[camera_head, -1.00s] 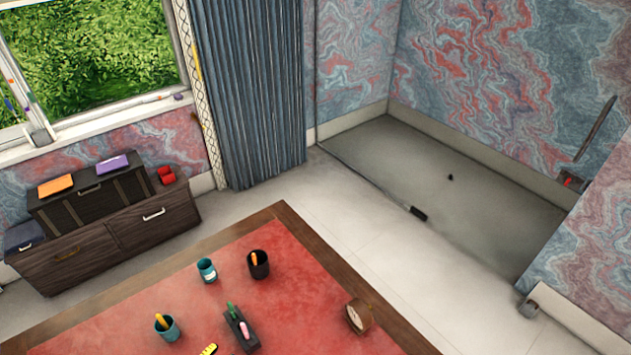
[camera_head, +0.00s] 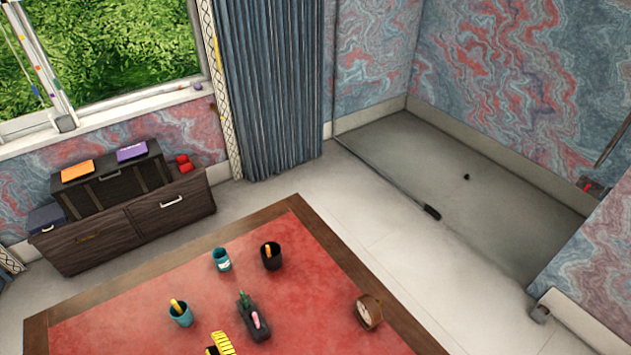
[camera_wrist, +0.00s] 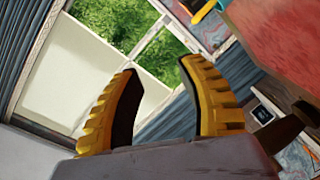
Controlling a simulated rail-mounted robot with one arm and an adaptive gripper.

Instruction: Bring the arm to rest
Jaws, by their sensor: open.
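My gripper (camera_wrist: 160,68) shows in the wrist view with its two yellow ribbed fingers spread apart. Nothing is between them. The fingers point up toward a window, and the red desk top shows at the upper right of that view. In the head view a yellow ribbed part of my gripper (camera_head: 219,345) shows at the bottom edge, in front of the red desk (camera_head: 120,325). The rest of my arm is out of that view.
The desk carries a teal cup (camera_head: 183,318), a teal-and-white cup (camera_head: 222,262), a black cup (camera_head: 271,262), a dark holder (camera_head: 256,332) and a round clock (camera_head: 369,312). A dark wooden cabinet (camera_head: 105,245) stands by the window.

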